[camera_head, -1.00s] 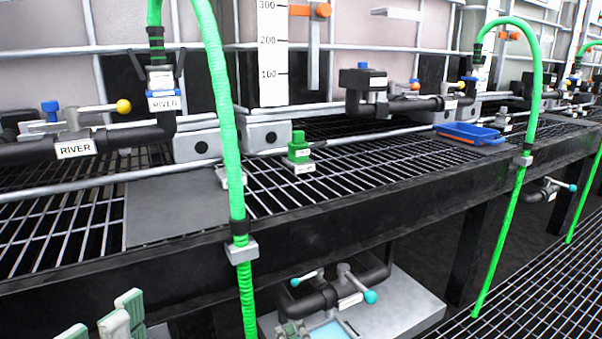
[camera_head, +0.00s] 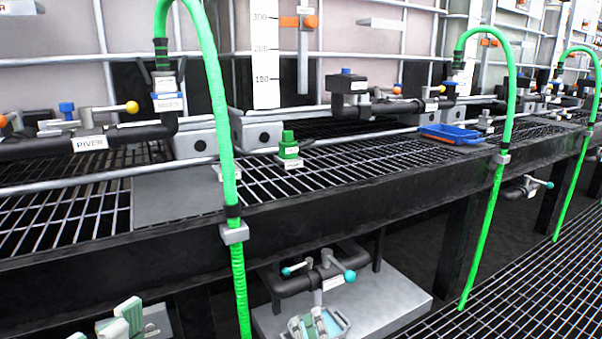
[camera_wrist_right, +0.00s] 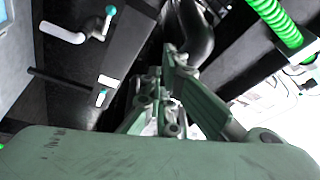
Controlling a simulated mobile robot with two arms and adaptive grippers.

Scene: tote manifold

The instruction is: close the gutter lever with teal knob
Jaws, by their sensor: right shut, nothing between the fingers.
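Under the shelf, a black pipe (camera_head: 290,284) carries two short pale levers with teal knobs. One teal knob (camera_head: 287,271) is at the left and another teal knob (camera_head: 349,276) is at the right; a white label hangs between them. My right gripper (camera_head: 316,322) is shut and empty, just below this pipe, apart from the knobs in the picture. My left gripper (camera_head: 118,322) is at the bottom left, partly cut off.
A green hose (camera_head: 240,280) hangs left of the pipe, clamped at the shelf's front beam (camera_head: 330,190). A grey block (camera_head: 395,295) lies below the pipe. Another teal-knobbed valve (camera_head: 549,184) is farther right. A blue tray (camera_head: 450,133) sits on the shelf.

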